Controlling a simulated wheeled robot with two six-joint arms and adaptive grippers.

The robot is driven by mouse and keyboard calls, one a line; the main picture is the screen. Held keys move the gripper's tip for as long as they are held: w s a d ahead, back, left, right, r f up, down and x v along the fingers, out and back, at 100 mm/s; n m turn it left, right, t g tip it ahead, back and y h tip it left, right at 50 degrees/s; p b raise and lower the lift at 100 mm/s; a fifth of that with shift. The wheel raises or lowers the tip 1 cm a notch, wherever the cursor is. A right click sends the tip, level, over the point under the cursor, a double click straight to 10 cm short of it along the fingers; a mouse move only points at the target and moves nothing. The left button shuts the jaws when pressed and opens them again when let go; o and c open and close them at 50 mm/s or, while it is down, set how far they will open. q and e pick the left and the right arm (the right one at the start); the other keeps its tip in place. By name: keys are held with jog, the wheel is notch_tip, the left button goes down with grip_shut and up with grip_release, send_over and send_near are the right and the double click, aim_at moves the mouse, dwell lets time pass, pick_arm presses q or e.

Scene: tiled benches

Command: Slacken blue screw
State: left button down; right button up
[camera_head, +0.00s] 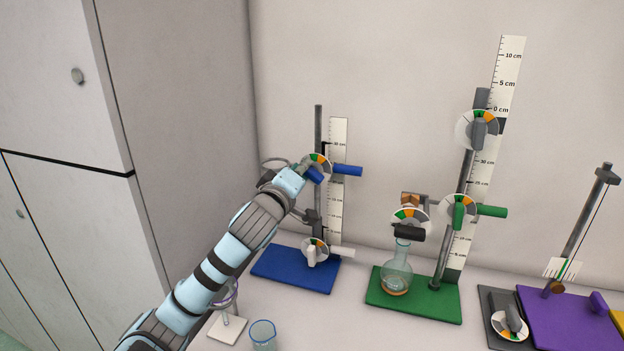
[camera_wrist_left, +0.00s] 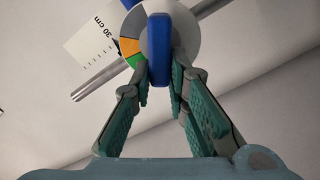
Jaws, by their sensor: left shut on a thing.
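The blue screw (camera_wrist_left: 159,48) is a flat upright blue grip in front of a round dial (camera_wrist_left: 130,45) with green, orange and grey sectors. My left gripper (camera_wrist_left: 161,85) has its teal fingers closed on the lower end of the screw, one on each side. In the head view the screw (camera_head: 316,175) is partly covered by my left gripper (camera_head: 307,169). It sits on the upper clamp of the stand with the blue base (camera_head: 280,268), and a blue bar (camera_head: 347,170) sticks out to the right. My right gripper is not in view.
A lower white screw (camera_head: 311,257) sits on the same stand, beside a scale (camera_head: 337,200). A green stand (camera_head: 420,303) with a flask (camera_head: 397,268) stands right. A glass beaker (camera_head: 263,336) and a small white-based holder (camera_head: 227,328) are near my left arm.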

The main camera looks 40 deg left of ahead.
pick_arm(q)
jog(key=shift+a+f+n+b, duration=0.15)
jog(key=shift+n+b, duration=0.15)
jog(key=shift+n, duration=0.5)
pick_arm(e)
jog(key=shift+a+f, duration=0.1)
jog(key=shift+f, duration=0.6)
pick_arm(q)
jog(key=shift+f+n+b, duration=0.15)
jog(key=shift+n+b, duration=0.3)
jog(key=shift+n, duration=0.05)
jog(key=c, duration=1.5)
grip_release()
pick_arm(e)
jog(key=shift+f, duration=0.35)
